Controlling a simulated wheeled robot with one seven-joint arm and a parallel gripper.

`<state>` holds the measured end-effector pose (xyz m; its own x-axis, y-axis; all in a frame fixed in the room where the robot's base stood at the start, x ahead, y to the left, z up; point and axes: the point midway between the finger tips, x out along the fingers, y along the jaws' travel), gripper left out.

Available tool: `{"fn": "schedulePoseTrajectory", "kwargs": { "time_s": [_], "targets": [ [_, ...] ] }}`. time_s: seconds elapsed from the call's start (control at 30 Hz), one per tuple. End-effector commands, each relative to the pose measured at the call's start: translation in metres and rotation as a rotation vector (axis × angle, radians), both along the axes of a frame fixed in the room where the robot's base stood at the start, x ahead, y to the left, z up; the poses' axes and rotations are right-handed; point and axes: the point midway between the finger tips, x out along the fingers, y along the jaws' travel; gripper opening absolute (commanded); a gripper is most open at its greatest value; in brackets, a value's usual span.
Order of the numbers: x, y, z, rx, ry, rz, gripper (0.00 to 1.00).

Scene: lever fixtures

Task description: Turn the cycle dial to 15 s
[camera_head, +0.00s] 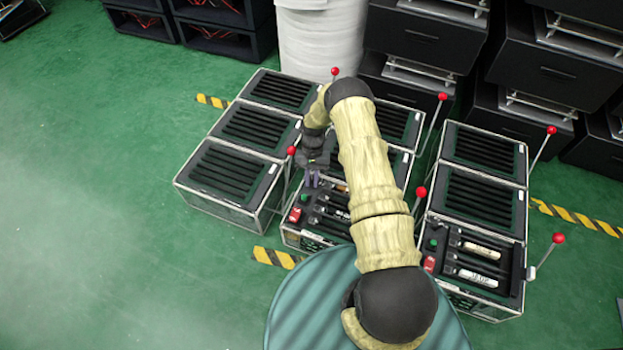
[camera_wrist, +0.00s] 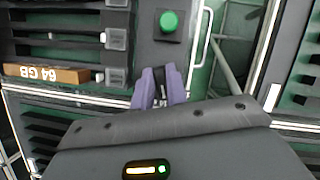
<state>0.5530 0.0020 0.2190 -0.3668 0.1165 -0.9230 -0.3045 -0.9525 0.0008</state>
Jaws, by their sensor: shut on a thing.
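My gripper (camera_head: 312,181) is at the left top edge of the middle front unit (camera_head: 322,208), just behind its green button (camera_head: 305,198). In the wrist view, the purple fingers of my gripper (camera_wrist: 160,88) are close together around a small grey piece, which looks like the cycle dial. The fingers and the wrist housing hide most of it, so its pointer and the 15 s mark cannot be read. The green button also shows in the wrist view (camera_wrist: 169,22), beyond the fingertips and apart from them.
A red switch (camera_head: 295,215) is near the green button. A red-balled lever (camera_head: 291,150) stands close left of my gripper, another (camera_head: 421,192) to the right. A stick marked 64 GB (camera_wrist: 45,74) lies in a slot. Open green floor (camera_head: 90,200) is at left.

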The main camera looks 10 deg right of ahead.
Motion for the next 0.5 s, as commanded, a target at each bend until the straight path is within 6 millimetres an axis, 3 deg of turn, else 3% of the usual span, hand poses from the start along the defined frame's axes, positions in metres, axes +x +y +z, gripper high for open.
{"fn": "schedulePoseTrajectory", "kwargs": {
  "time_s": [0.5],
  "targets": [
    [0.003,0.0005,0.0015,0.0,-0.01,0.485,0.0]
  ]
}}
